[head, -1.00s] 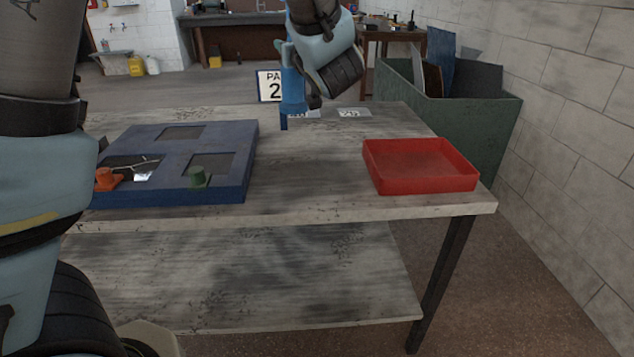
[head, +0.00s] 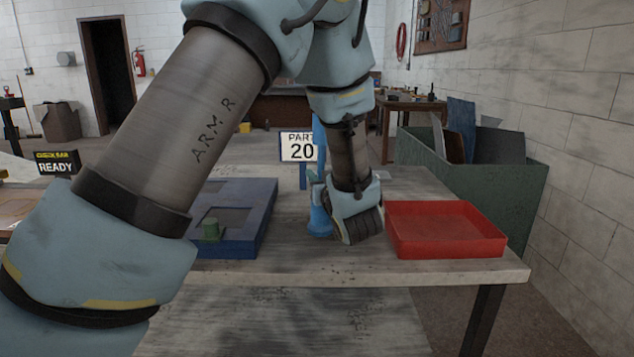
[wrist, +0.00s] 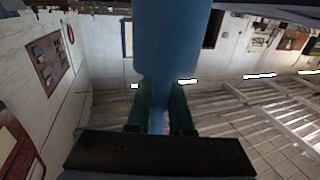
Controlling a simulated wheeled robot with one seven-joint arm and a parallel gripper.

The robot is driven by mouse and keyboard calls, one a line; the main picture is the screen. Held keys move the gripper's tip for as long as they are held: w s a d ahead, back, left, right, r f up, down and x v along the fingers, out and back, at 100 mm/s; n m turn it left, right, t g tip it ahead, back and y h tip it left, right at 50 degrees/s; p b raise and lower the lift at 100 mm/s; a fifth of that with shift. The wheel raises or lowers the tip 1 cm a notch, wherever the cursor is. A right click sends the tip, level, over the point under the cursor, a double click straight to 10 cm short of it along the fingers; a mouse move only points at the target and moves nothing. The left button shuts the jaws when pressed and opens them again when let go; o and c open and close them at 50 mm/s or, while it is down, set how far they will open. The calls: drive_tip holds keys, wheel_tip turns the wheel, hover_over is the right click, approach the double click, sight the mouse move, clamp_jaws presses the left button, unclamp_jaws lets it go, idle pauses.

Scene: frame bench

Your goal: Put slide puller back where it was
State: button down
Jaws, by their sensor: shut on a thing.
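My gripper (wrist: 161,108) is shut on a blue tool, which I take for the slide puller (wrist: 172,45). In the wrist view its wide blue cylinder fills the top middle, and a narrower blue shaft runs down between the two dark green fingers. In the head view the slide puller (head: 319,213) is upright at the left side of my gripper, above or on the bench between the blue frame and the red tray. My wrist hides part of it. I cannot tell whether its lower end touches the bench.
A red tray (head: 490,240) is close on the right. A "PART 20" sign (head: 298,147) stands behind. A green bin (head: 520,185) is beyond the tray.

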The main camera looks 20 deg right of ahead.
drive_tip(key=shift+f, duration=0.6)
drive_tip(key=shift+f, duration=0.15)
drive_tip(key=c, duration=0.8)
unclamp_jaws()
drive_tip(key=s, duration=0.4)
drive_tip(key=s+a+b, duration=0.1)
drive_tip(key=s, duration=0.7)
drive_tip(key=shift+a+b, duration=0.3)
drive_tip(key=shift+b, duration=0.05)
